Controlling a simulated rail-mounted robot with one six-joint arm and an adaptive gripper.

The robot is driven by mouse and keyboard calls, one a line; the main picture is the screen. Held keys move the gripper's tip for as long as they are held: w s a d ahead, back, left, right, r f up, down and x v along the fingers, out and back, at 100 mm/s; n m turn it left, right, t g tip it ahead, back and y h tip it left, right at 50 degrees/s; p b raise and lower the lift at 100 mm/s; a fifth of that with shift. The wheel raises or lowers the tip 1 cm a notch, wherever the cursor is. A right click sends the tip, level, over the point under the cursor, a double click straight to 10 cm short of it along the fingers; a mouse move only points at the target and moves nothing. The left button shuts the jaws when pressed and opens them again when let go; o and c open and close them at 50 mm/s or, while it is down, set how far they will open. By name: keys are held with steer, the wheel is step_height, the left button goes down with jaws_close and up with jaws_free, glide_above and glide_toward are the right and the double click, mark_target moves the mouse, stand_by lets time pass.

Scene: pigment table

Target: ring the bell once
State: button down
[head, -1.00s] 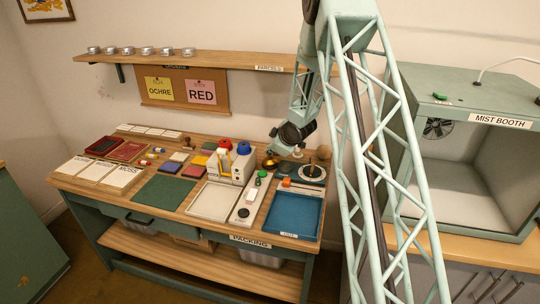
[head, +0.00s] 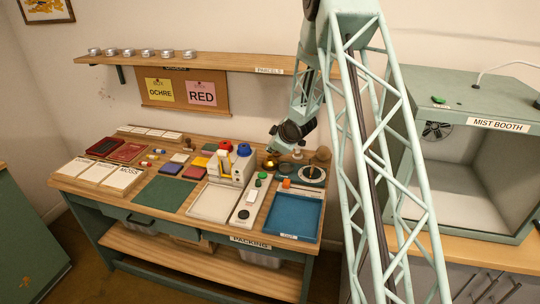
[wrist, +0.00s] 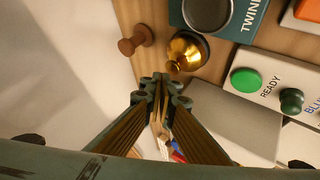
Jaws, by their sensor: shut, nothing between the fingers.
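The bell (wrist: 187,50) is a brass dome on a dark base, with a small knob on the side toward my gripper in the wrist view. It also shows in the head view as a small gold shape (head: 268,163) near the back of the table. My gripper (wrist: 160,84) is shut and empty. In the wrist view its fingertips lie just below and left of the bell. The gap between fingertips and bell cannot be judged. In the head view my gripper (head: 272,150) is small and dark, just above the bell.
A brown wooden knob-shaped thing (wrist: 135,40) stands left of the bell. A panel with a green button (wrist: 245,80) marked READY lies to its right. A blue tray (head: 292,216) lies at the table's front right.

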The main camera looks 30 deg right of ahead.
mark_target(270, 156)
steer(key=shift+r, duration=0.2)
stand_by(0.3)
steer(key=shift+r+p, duration=1.8)
steer(key=shift+r, duration=0.55)
steer(key=shift+r, duration=0.1)
